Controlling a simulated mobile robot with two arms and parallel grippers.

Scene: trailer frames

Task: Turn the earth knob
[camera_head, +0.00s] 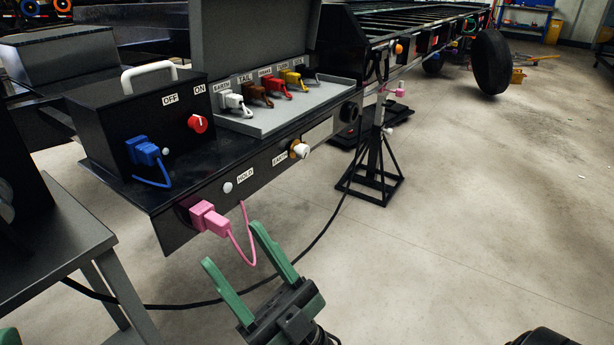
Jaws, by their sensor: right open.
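The earth knob (301,150) is a white knob on a brass-coloured base, on the black front panel beside a label reading EARTH. My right gripper (231,243) has green fingers spread apart with nothing between them. It is below and to the left of the knob, apart from it, and appears near the pink plug's cord. Only a small green piece of my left gripper (8,337) shows at the lower left corner, so its jaws cannot be judged.
A pink plug (209,217) with a looped cord sits left of the knob, below the HOLD label. A black box with a red ON/OFF knob (197,124) and blue plug (144,151) stands above.

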